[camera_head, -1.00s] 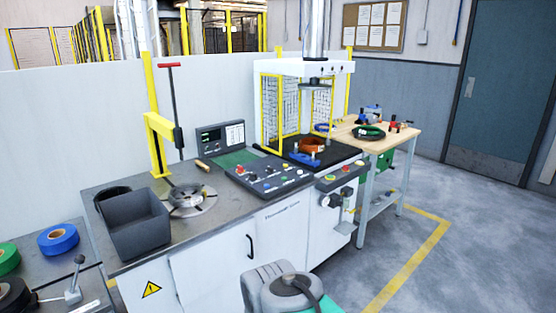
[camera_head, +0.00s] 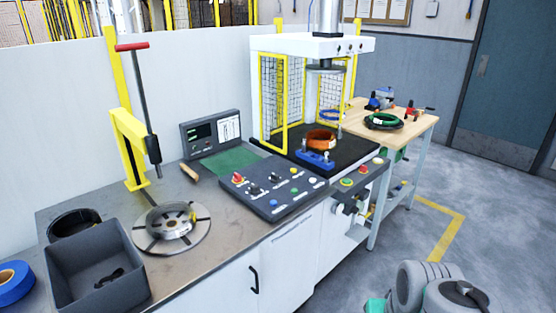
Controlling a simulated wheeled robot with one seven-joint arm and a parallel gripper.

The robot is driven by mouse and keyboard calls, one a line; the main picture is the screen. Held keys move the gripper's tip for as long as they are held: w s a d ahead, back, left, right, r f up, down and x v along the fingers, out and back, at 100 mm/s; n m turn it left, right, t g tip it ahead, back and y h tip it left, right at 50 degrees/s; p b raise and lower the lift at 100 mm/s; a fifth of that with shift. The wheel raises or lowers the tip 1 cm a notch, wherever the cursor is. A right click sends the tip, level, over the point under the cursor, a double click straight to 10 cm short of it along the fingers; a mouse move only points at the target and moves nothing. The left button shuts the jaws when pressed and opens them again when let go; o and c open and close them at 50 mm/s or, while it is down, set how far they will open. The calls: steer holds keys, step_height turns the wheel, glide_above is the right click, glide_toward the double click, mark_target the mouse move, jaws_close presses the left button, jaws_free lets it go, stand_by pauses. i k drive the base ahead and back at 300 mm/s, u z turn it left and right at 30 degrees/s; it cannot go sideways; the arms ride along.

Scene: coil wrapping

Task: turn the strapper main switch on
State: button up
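A dark sloped control panel (camera_head: 275,188) sits on the bench in front of the screen. A red rotary knob (camera_head: 238,178) is at its far left corner. Black knobs (camera_head: 255,190) and several small coloured buttons are beside it. I cannot read the labels, so which control is the strapper main switch, and its position, cannot be told. A caged machine (camera_head: 315,45) with a white top stands behind. Its front strip (camera_head: 358,179) carries green, yellow and red buttons. Grey links of my arm show at the bottom right; my gripper is not in view.
A grey bin (camera_head: 95,265) and a round turntable fixture (camera_head: 172,228) stand on the bench left of the panel. A red-handled lever (camera_head: 138,90) rises behind them. An orange coil (camera_head: 321,139) lies in the cage. A wooden table (camera_head: 410,124) is at the right; floor is free there.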

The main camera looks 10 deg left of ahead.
mark_target(237, 178)
steer(key=z, duration=0.05)
steer(key=i, duration=1.05)
steer(key=u, duration=1)
steer(key=i, duration=0.8)
steer(key=u, duration=0.8)
